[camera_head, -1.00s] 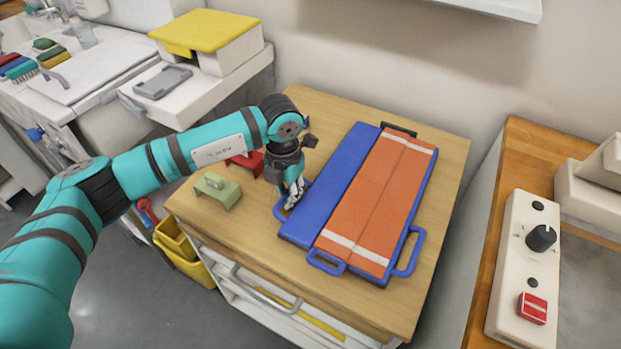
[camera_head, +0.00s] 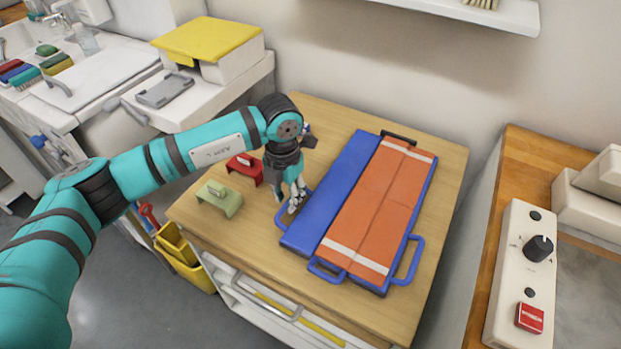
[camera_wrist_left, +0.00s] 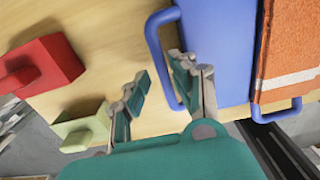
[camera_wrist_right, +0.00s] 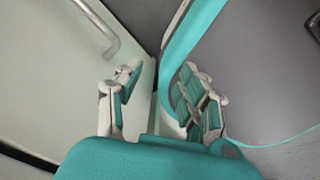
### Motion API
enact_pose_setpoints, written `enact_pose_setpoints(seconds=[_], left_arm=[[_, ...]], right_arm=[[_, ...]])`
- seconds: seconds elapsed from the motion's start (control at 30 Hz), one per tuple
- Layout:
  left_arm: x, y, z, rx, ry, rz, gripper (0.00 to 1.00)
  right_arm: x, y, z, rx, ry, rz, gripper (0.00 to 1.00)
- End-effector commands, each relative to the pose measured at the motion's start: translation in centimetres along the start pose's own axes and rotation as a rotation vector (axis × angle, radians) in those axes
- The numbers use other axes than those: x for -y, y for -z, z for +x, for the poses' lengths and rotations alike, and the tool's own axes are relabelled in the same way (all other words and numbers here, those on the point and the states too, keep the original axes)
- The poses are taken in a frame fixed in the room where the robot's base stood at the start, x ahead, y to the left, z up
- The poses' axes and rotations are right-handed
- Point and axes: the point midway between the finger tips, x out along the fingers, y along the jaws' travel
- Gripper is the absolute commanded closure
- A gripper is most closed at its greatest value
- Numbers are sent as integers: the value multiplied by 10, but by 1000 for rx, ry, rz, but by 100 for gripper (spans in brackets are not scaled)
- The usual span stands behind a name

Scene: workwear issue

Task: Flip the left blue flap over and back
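The left blue flap (camera_head: 330,190) of the folding board lies flat on the wooden top, left of the folded orange garment (camera_head: 378,205). Its blue loop handle (camera_wrist_left: 153,45) sticks out on its left side. My left gripper (camera_head: 293,203) points down at this handle. In the left wrist view its fingers (camera_wrist_left: 160,74) are apart, with the handle's bar between them or just beyond; I cannot tell if they touch it. My right gripper (camera_wrist_right: 156,80) is open and empty, outside the head view. The garment has pale stripes and also shows in the left wrist view (camera_wrist_left: 290,45).
A green stand (camera_head: 220,198) and a red stand (camera_head: 245,168) are left of my left gripper. More blue handles (camera_head: 410,262) stick out at the board's front and right. A control box (camera_head: 520,275) stands on the right bench. The wooden top is clear in front.

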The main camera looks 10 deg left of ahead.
Motion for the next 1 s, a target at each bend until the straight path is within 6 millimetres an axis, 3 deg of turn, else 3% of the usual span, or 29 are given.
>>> enact_pose_setpoints(seconds=[0.5,1.0], left_arm=[[0,0,-53,0,0,1,75],[0,0,-53,0,1,1,75]], right_arm=[[-1,3,-30,0,0,0,60],[-1,3,-29,0,0,0,60]])
